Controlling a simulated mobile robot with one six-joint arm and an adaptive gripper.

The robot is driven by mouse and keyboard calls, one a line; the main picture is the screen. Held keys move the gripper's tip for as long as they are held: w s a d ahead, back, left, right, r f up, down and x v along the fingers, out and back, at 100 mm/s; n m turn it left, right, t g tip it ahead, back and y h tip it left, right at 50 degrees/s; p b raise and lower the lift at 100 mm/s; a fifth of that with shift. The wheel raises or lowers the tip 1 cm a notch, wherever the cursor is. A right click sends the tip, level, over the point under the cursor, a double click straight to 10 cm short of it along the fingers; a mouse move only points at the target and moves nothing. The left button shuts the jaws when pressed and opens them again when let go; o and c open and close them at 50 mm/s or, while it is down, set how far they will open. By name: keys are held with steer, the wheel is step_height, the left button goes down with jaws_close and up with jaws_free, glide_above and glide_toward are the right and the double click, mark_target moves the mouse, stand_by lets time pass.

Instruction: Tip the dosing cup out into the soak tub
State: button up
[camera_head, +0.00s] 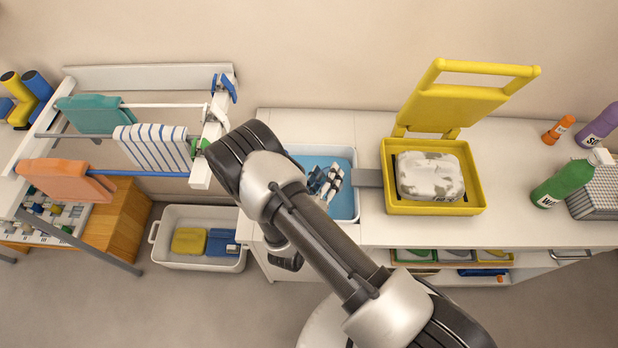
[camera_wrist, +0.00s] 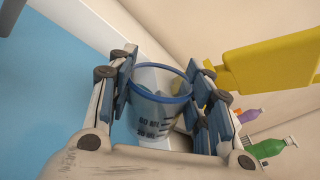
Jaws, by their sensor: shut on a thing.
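My gripper (camera_head: 326,184) is over the soak tub (camera_head: 349,217), a white tub with blue liquid, on the white counter. In the wrist view, my gripper (camera_wrist: 163,72) is shut on the dosing cup (camera_wrist: 155,113), a clear cup with a blue rim and dark markings. The cup is tilted well over, since the upright bottles lie sideways in that view. The tub's blue liquid (camera_wrist: 45,95) fills the left of the wrist view. I cannot make out the cup in the head view, nor tell whether anything is in it or pouring from it.
A yellow open-lidded box (camera_head: 435,208) with a grey-white block stands right of the tub. A green bottle (camera_head: 563,184), a purple bottle (camera_head: 598,127) and an orange bottle (camera_head: 558,130) stand further right. A drying rack with towels (camera_head: 155,146) is left. A white basket (camera_head: 197,262) sits below.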

steer(key=shift+w+a+r+n+p, duration=0.1)
steer(key=shift+a+r+n+p, duration=0.2)
steer(key=shift+n, duration=0.35)
steer(key=shift+w+a+n+p, duration=0.1)
steer(key=shift+n+p, duration=0.3)
steer(key=shift+n, duration=0.25)
stand_by(0.5)
steer(key=shift+w+a+f+n+g+h, duration=0.1)
steer(key=shift+f+n+g+h, duration=0.2)
steer(key=shift+f+n, duration=0.4)
stand_by(0.7)
steer(key=shift+a+r+n, duration=0.2)
steer(key=shift+r+n, duration=0.05)
steer(key=shift+n, duration=0.65)
stand_by(0.4)
steer(key=shift+w+a+r+n+h, duration=0.15)
steer(key=shift+w+a+n+h, duration=0.25)
steer(key=shift+a+n, duration=0.3)
steer(key=shift+c, duration=0.2)
stand_by(0.4)
steer(key=shift+w+a+n, duration=0.15)
steer(key=shift+n, duration=0.55)
stand_by(0.7)
steer(key=d+m, duration=0.1)
steer(key=s+m, duration=0.1)
steer(key=shift+d+m, duration=0.4)
steer(key=shift+f, duration=0.2)
steer(key=shift+m+y, duration=0.3)
steer(key=shift+y, duration=0.1)
